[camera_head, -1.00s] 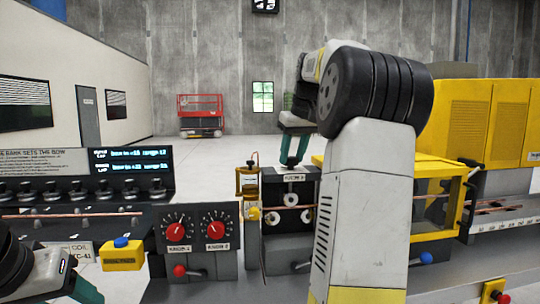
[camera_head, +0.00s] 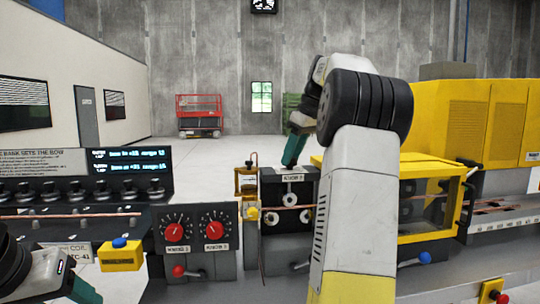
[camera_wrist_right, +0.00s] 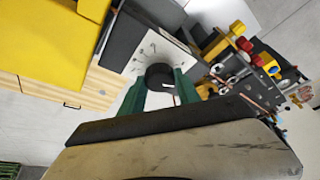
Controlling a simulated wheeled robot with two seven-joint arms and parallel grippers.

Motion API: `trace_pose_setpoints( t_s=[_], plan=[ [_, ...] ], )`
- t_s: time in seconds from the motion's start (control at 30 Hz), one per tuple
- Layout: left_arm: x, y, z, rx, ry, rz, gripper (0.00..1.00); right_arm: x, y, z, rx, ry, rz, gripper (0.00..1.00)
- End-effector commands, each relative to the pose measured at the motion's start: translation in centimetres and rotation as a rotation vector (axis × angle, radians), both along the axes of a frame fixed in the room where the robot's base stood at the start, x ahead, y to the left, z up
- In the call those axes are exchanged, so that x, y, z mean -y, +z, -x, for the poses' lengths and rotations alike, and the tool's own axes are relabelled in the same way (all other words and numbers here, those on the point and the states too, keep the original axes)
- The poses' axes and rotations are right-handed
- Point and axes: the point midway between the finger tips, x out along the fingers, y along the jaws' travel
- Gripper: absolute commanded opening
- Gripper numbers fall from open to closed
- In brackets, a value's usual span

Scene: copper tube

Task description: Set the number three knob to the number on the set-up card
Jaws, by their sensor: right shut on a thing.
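The number three knob (camera_wrist_right: 160,76) is a black round knob with a white pointer line, standing on a white dial plate (camera_wrist_right: 142,58) in the right wrist view. My right gripper (camera_head: 291,160) is shut on it, with one green finger on each side. In the head view the knob is hidden by the fingers, above a black box (camera_head: 272,190) labelled as knob 3. The dial marks are too small to read. My left gripper (camera_head: 84,291) shows only partly at the lower left. I cannot tell which card is the set-up card.
Two red knobs (camera_head: 177,232) (camera_head: 214,230) sit on a panel left of the black box. A yellow button box (camera_head: 121,256), a card (camera_head: 72,252) and a dark screen (camera_head: 130,163) stand further left. A yellow guarded machine (camera_head: 432,205) is at the right.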

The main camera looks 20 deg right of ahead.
Motion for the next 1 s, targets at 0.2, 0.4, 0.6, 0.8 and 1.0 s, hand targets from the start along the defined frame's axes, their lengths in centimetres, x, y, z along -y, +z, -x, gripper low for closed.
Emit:
trace_pose_setpoints(
  t_s=[0.2,0.4,0.6,0.8,1.0],
  plan=[
    [0.0,0.0,0.0,0.000,0.000,0.000,0.59,0.1,0.1,0.0,0.001,0.001,0.001,0.00],
    [0.0,0.0,0.0,0.000,0.000,0.000,0.59,0.1,0.1,0.0,0.001,0.000,0.002,0.48],
    [0.0,0.0,0.0,0.000,0.000,0.000,0.59,0.0,0.0,0.0,0.001,0.001,0.001,0.60],
    [0.0,0.0,0.0,0.000,0.000,0.000,0.59,0.1,0.2,0.0,0.001,0.001,0.001,0.60],
    [0.0,0.0,0.0,0.000,0.000,0.000,0.59,0.7,2.5,0.8,0.004,-0.001,0.002,0.60]
  ],
)
